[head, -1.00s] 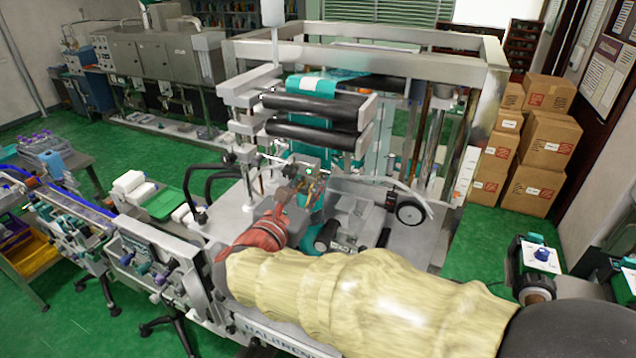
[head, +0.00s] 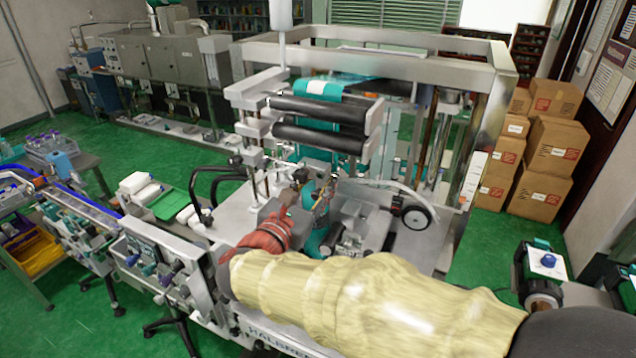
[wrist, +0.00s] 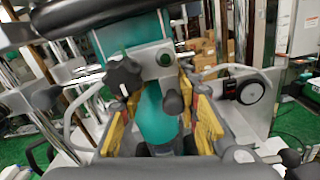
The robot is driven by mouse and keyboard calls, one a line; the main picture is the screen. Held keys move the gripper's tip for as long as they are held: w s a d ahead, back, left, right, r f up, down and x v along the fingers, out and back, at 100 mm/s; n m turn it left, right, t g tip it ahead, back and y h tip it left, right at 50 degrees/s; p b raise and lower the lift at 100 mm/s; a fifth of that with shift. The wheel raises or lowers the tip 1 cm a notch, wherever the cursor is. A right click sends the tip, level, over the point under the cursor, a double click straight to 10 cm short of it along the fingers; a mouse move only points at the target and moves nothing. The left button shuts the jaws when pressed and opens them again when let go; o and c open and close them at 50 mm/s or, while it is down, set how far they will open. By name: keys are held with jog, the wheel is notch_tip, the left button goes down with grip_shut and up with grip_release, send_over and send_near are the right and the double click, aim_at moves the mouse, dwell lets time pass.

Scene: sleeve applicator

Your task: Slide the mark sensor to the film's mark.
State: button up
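Teal film (head: 318,88) runs over black rollers and down the machine's front. A pale patch (head: 325,87), perhaps the mark, lies on the film at the top roller. In the wrist view a grey block with a round dark lens (wrist: 165,58), which looks like the mark sensor, sits before the film with a black knob (wrist: 124,76) at its left. My gripper (wrist: 160,97) is open, its yellow-padded fingers apart just below the block, with teal film visible between them.
A steel frame (head: 400,62) surrounds the rollers. A black wheel (head: 416,218) and hoses lie to the right of my gripper. A panel with several knobs (head: 165,272) stands at the left. Cardboard boxes (head: 552,143) are stacked behind at the right.

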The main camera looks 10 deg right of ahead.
jog(key=shift+s+f, duration=0.15)
jog(key=shift+f, duration=0.2)
jog(key=v, duration=1.1)
jog(key=shift+s+a+r, duration=0.25)
jog(key=shift+r, duration=0.05)
